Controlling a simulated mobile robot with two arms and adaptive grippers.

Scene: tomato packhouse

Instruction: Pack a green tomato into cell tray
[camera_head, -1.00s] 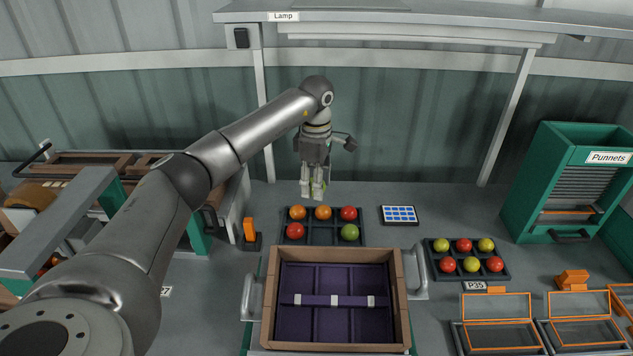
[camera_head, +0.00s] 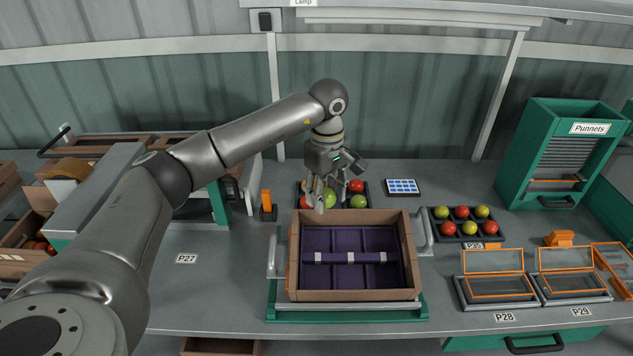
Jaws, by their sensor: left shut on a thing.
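The dark cell tray (camera_head: 367,204) stands on the bench behind a wooden crate, partly hidden by my left gripper. My left gripper (camera_head: 329,199) points down over the tray, its fingers shut on a green tomato (camera_head: 329,198). This tomato is at the front middle cell; I cannot tell whether it touches the tray floor. Another green tomato (camera_head: 358,201) sits in the front right cell. A red tomato (camera_head: 356,186) sits in the back right cell, and another red one (camera_head: 305,203) at front left is partly covered. The other back cells are hidden. My right gripper is not in view.
The wooden crate (camera_head: 410,245) with purple dividers stands just in front of the tray. A second tray (camera_head: 457,237) of red and yellow-green tomatoes is to the right. A blue-keyed panel (camera_head: 403,187) and an orange-topped device (camera_head: 267,204) flank the cell tray.

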